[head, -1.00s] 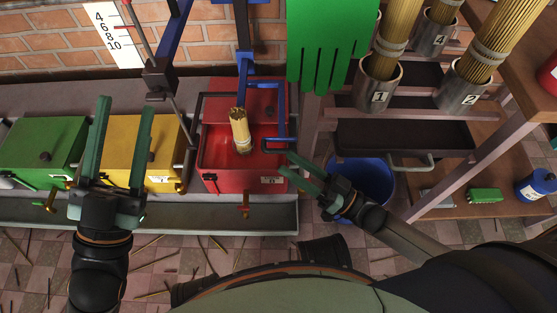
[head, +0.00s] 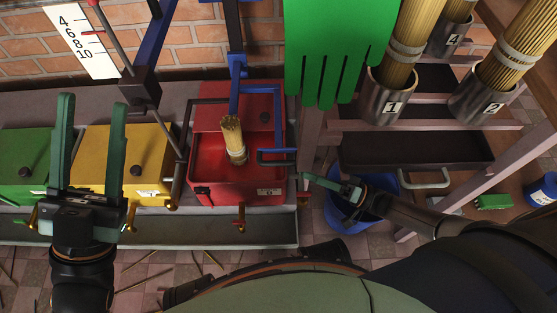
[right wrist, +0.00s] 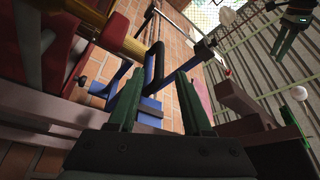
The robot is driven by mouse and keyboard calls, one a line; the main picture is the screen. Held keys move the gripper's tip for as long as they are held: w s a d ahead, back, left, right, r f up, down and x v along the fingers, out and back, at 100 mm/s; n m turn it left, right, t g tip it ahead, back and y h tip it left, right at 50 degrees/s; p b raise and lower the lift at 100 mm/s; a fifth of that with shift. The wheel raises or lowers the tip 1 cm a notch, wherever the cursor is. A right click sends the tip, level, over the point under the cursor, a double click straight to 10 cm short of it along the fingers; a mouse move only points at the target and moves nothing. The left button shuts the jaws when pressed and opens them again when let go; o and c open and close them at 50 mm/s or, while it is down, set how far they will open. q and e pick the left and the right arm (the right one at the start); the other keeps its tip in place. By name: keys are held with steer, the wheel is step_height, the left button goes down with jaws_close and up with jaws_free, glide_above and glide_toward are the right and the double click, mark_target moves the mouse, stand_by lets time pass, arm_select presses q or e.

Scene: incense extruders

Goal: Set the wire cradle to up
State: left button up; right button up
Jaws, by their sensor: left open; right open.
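The wire cradle appears to be the thin dark-and-blue bent bar (head: 277,151) at the right side of the open red box (head: 210,178). A bundle of yellow sticks (head: 234,142) stands tilted in that box. My right gripper (head: 307,177) is just right of and below the bar's outer end, open and empty. In the right wrist view, a dark bar (right wrist: 154,66) with blue parts shows beyond and between the open fingers (right wrist: 160,73); I cannot tell whether they touch it. My left gripper (head: 92,101) is open and empty in front of the yellow box.
A yellow box (head: 135,160) and a green box (head: 22,160) stand left of the red one. A blue bucket (head: 345,218) is below my right gripper. A green glove-shaped sheet (head: 335,50) hangs above. Stick-filled metal cups (head: 389,99) stand at right.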

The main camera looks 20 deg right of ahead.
mark_target(279, 163)
steer(key=x, duration=0.8)
steer(key=shift+w+a, duration=0.25)
steer(key=shift+a, duration=0.05)
jaws_close()
stand_by(1.0)
